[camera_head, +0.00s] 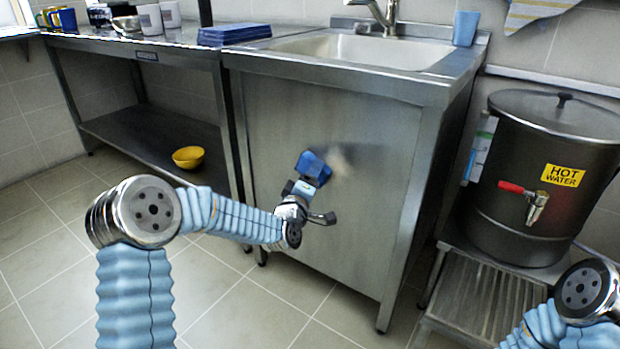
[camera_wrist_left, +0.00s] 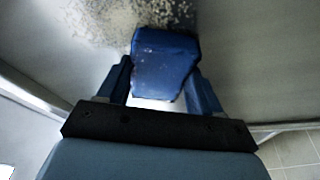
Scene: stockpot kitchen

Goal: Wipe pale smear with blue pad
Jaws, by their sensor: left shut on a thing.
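The blue pad (camera_head: 313,166) is held by my left gripper (camera_head: 303,187) at the front steel panel under the sink. The gripper is shut on the pad, which shows between its two fingers in the left wrist view (camera_wrist_left: 165,68). The pale smear (camera_head: 340,162) is on the panel just right of the pad in the head view. In the left wrist view the speckled smear (camera_wrist_left: 105,22) spreads beside and beyond the pad's far edge, and the pad covers part of that area. Whether the pad presses on the panel is hard to tell. My right gripper is out of view.
A dark hot water urn (camera_head: 540,170) with a red-handled tap stands on a slatted stand (camera_head: 480,300) at the right. A steel table (camera_head: 140,120) with a yellow bowl (camera_head: 188,157) on its lower shelf stands left. A blue cup (camera_head: 466,28) stands by the sink (camera_head: 365,50).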

